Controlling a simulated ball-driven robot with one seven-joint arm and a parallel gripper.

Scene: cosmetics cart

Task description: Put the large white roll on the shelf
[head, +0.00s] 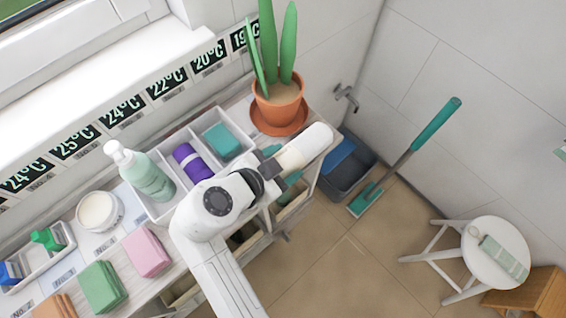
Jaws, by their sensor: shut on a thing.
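The large white roll (312,142) is a pale cylinder with a cream-coloured near part, in the middle of the head view. My gripper (282,165) is shut on its near end, with teal finger parts beside it. The roll points up and to the right, over the cart's right end and just in front of the plant pot. I cannot tell its exact height above the cart. The cart's top shelf (172,262) is pale wood; lower levels of the cart show partly below it, and my arm hides part of them.
A potted plant (278,100) stands close to the roll. A white divided tray (157,208) holds a pump bottle (142,172), a purple roll (190,160) and a teal block (222,140). A white jar (98,211) and folded cloths stand left. A bucket (345,178), mop (410,152) and stool (495,250) are right.

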